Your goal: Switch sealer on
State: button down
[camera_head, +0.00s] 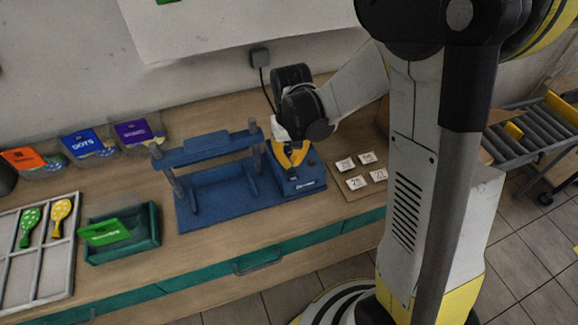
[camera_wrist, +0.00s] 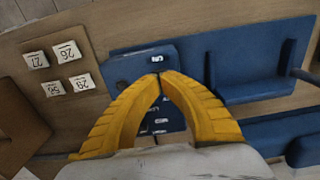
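The blue sealer (camera_head: 232,192) stands on the wooden workbench, its raised horizontal bar held by two posts. Its blue control box (camera_head: 306,184) is at the right end and also shows in the wrist view (camera_wrist: 136,66). Small black and white switches or labels show on the box between and beside my fingers; I cannot tell their positions. My gripper (camera_head: 292,163) is over the control box, yellow fingers pointing down. In the wrist view the fingertips (camera_wrist: 157,76) meet with nothing visible between them. Whether they touch the box is not clear.
Numbered cards (camera_head: 357,182) lie on a brown board right of the sealer. Colored packets (camera_head: 83,145) stand along the wall. A power plug (camera_head: 260,58) is on the wall.

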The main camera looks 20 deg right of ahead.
aim_at(291, 170)
jog(key=shift+f+b, duration=1.3)
jog(key=shift+f, duration=0.25)
dwell(0.5)
jog(key=shift+r, duration=0.1)
jog(key=shift+r+p, duration=2.45)
jog(key=shift+r, duration=1)
jog(key=shift+s+r, duration=0.15)
jog(key=shift+r, duration=0.1)
jog(key=s+r+t+b, duration=0.2)
jog(key=s+t+b, duration=0.1)
jog(key=s, duration=0.3)
jog(key=s+r+t+b, duration=0.3)
jog(key=s+t+b, duration=0.1)
jog(key=s+b, duration=0.2)
jog(key=shift+s+r, duration=0.25)
